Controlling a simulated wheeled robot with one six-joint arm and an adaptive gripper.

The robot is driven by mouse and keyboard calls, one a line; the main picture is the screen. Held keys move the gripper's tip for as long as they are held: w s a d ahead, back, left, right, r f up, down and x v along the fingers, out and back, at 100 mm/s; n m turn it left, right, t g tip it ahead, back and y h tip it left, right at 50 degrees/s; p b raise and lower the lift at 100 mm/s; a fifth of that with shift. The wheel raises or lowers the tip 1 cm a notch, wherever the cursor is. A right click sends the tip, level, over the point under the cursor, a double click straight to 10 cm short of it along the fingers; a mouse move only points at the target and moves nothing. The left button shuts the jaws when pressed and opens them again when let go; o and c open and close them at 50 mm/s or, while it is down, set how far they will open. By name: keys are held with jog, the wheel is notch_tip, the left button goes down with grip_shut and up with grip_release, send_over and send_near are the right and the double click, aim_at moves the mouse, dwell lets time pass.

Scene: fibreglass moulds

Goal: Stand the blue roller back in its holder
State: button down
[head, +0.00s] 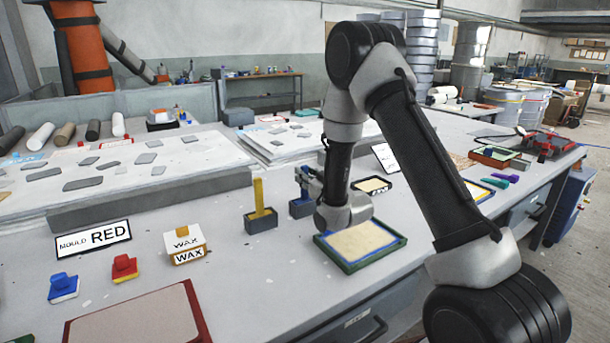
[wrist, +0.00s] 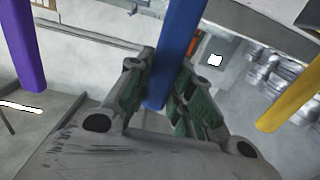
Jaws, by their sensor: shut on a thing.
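My gripper (head: 304,178) is shut on the blue roller (wrist: 176,50), which runs between its green-padded fingers in the wrist view. In the head view my gripper is low over a dark holder block (head: 301,208), and the arm hides most of it. I cannot tell whether the roller's lower end is inside that holder or just above it. A yellow roller (head: 259,196) stands upright in a similar grey holder (head: 260,220) to the left; the yellow roller also shows in the wrist view (wrist: 290,97). A purple roller (wrist: 22,45) shows at the wrist view's left.
A green-framed tray (head: 362,246) lies close in front of my gripper. WAX cards (head: 187,247), a MOULD RED sign (head: 93,239), and red (head: 124,267) and blue (head: 62,287) blocks lie left. A raised slab with grey pieces (head: 110,168) is behind. The bench between signs and holders is clear.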

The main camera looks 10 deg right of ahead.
dwell(0.3)
jog(key=c, duration=1.2)
grip_release()
jog(key=v, duration=0.7)
jog(key=shift+s+d+r, duration=0.1)
jog(key=shift+s, duration=0.15)
